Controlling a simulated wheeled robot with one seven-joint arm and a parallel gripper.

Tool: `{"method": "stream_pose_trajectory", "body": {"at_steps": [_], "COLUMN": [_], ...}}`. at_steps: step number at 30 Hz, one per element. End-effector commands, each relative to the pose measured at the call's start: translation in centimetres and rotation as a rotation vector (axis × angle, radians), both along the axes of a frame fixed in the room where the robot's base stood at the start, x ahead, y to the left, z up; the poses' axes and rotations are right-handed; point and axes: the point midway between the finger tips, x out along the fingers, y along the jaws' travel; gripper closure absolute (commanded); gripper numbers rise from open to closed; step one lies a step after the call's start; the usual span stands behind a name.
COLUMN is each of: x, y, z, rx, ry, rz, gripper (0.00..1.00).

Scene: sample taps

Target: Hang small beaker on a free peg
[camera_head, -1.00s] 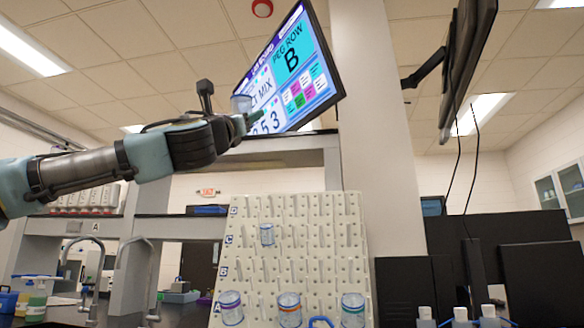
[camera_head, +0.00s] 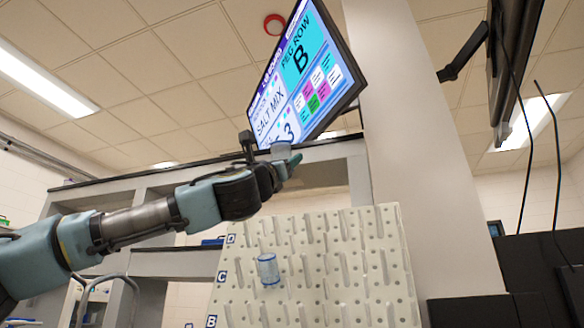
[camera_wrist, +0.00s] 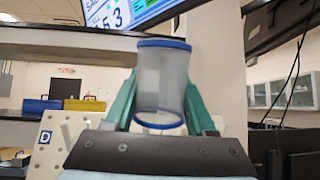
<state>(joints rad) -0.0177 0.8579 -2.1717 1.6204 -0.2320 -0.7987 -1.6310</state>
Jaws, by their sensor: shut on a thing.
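My gripper (camera_head: 287,165) is raised above the top of the pegboard in the head view. It is shut on a small clear beaker (camera_wrist: 162,82) with blue rims, which stands upright between the two green fingers in the wrist view. In the head view the held beaker (camera_head: 281,148) is small and partly hidden. The white pegboard (camera_head: 330,215) has rows of pegs marked B, C and D. Another blue-rimmed beaker (camera_head: 268,269) hangs in row C, near the left side. Most other pegs in view are bare. The lower part of the board is out of view.
A wall screen (camera_head: 305,75) reading "PEG ROW B" and "SALT MIX" hangs behind and above my gripper. A grey shelf frame (camera_head: 160,190) stands behind my arm. A pale column (camera_head: 395,120) rises right of the screen. Dark monitors (camera_head: 490,265) stand at right.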

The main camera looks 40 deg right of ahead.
Motion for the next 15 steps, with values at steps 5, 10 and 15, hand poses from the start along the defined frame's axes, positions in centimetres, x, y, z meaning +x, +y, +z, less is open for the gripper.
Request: {"method": "stream_pose_trajectory", "body": {"at_steps": [5,10,15], "x": [0.4,1.1,1.6], "y": [-0.6,-1.5,-2.5], "z": [0.4,0.6,0.8], "rx": [-0.001,0.000,0.000], "ry": [0.002,0.002,0.002], "rz": [-0.001,0.000,-0.001], "gripper": [0.98,0.98,0.98]}}
